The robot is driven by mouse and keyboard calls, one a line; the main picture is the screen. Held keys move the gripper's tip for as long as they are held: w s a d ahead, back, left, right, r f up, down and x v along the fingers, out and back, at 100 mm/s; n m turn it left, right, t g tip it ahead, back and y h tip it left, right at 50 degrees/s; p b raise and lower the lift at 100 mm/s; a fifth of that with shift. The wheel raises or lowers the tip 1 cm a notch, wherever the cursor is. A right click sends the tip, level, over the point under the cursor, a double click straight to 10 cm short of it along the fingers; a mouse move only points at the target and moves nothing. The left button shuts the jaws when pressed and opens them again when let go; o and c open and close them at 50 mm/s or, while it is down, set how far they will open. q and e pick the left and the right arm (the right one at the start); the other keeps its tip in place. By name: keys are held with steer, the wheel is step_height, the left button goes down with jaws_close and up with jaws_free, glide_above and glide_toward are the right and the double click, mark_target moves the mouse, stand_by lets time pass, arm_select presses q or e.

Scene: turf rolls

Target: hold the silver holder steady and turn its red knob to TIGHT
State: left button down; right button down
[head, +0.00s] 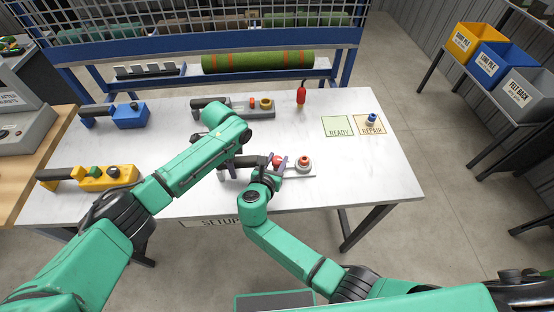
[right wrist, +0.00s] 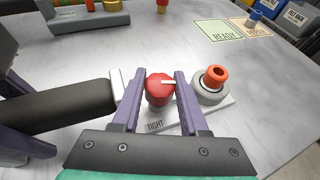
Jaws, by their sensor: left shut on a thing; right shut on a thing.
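The silver holder (head: 310,176) lies near the front edge of the white table, with its black handle to the left; its silver plate (right wrist: 222,103) also shows in the right wrist view. Its red knob (right wrist: 159,92) stands between the fingers of my right gripper (right wrist: 159,76), which is shut on it. The knob's white mark points right; the label TIGHT (right wrist: 155,126) is on the near side. My left gripper (head: 228,170) is shut on the black handle (right wrist: 70,108); its fingertips are partly hidden. A grey ring with an orange-red top (right wrist: 211,83) sits right of the knob.
A grey tool (head: 255,113) and a red-handled item (head: 301,96) lie farther back. Blue (head: 130,115) and yellow (head: 105,179) tools lie left. READY (head: 338,126) and REPAIR (head: 370,126) squares are at right, a small blue-topped piece on REPAIR. The front right tabletop is clear.

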steer(key=shift+f, duration=0.1)
steer(key=c, duration=0.7)
jaws_free()
